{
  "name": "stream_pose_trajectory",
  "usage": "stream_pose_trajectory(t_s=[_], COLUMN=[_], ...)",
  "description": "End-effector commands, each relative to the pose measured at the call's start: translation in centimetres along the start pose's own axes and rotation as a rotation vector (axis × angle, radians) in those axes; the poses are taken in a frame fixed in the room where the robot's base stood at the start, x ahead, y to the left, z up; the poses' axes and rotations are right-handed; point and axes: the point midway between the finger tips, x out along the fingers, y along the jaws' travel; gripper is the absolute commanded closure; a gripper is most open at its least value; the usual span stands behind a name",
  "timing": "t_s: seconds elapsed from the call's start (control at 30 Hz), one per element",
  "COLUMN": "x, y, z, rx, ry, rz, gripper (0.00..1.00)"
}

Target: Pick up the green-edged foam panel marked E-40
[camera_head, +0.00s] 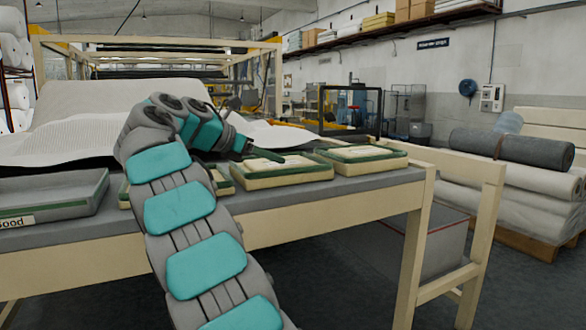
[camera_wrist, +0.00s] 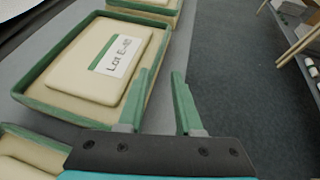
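The cream foam panel (camera_wrist: 95,62) has a green strip and a white label that seems to read "Lot E-40". It lies in a green-rimmed cream tray (camera_wrist: 40,95) in the wrist view. This looks like the middle tray (camera_head: 282,180) in the head view. My gripper (camera_wrist: 162,73) is open, with two green fingers and nothing between them. I cannot tell whether the fingers touch the tray. In the head view my gripper (camera_head: 265,155) is just above the tray.
A similar tray (camera_head: 365,168) stands to the right, and another (camera_head: 222,187) is partly hidden behind my arm. A grey green-edged box marked "Good" (camera_head: 55,190) is at the left. The table's front edge (camera_head: 330,208) runs close to the trays. White sheeting lies behind.

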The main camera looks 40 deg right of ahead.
Motion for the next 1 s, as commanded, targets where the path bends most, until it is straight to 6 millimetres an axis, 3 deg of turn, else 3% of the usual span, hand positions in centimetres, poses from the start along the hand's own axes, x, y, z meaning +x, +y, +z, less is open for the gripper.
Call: stream_pose_trajectory(t_s=[0.43, 0.73, 1.0], x=[3.5, 7.5, 7.8], y=[0.1, 0.3, 0.3], z=[0.0, -0.1, 0.0], rx=[0.001, -0.001, 0.000], ry=[0.000, 0.000, -0.001], rz=[0.000, -0.001, 0.001], gripper=[0.66, 0.66, 0.68])
